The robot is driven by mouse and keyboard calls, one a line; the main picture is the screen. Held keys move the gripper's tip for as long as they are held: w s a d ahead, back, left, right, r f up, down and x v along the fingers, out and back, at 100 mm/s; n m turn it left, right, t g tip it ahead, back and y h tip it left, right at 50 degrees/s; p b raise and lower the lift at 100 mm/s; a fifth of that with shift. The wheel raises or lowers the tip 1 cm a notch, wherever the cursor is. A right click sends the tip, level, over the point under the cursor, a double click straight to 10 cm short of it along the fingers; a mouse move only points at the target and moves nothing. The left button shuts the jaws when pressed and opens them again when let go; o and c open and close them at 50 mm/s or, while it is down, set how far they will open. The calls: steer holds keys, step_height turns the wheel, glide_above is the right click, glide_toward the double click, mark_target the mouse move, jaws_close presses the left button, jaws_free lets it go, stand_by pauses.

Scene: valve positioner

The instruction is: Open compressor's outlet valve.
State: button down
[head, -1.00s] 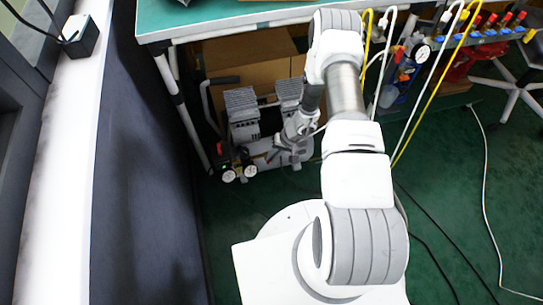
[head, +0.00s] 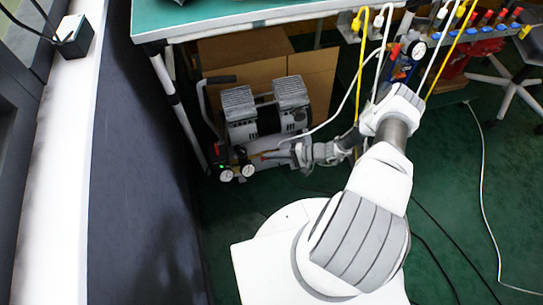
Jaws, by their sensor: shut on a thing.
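The compressor (head: 265,105), with two ribbed grey cylinder heads, stands on the floor under the green bench. Two round gauges (head: 237,172) are at its front left. The outlet valve (head: 262,155) is a small reddish part near the front of the compressor, right of the gauges; its exact angle is too small to tell. My gripper (head: 282,154) reaches in from the right, low at the compressor's front, and is shut on the valve. The fingertips are tiny in this view, and the contact itself is hard to make out.
The green-topped bench (head: 220,15) overhangs the compressor, with a white leg (head: 165,85) at left. A cardboard box (head: 315,75) is behind. White and yellow hoses (head: 360,70) hang near my arm. A dark wall (head: 150,180) bounds the left; green floor is open at right.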

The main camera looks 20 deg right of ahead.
steer(key=shift+f+m+t+y, duration=0.15)
steer(key=shift+m+t+y, duration=0.45)
steer(key=shift+m+t, duration=0.2)
steer(key=c, duration=0.9)
jaws_free()
steer(key=p+v, duration=0.2)
steer(key=v, duration=1.5)
steer(key=shift+s+d, duration=0.15)
steer(key=shift+d, duration=0.1)
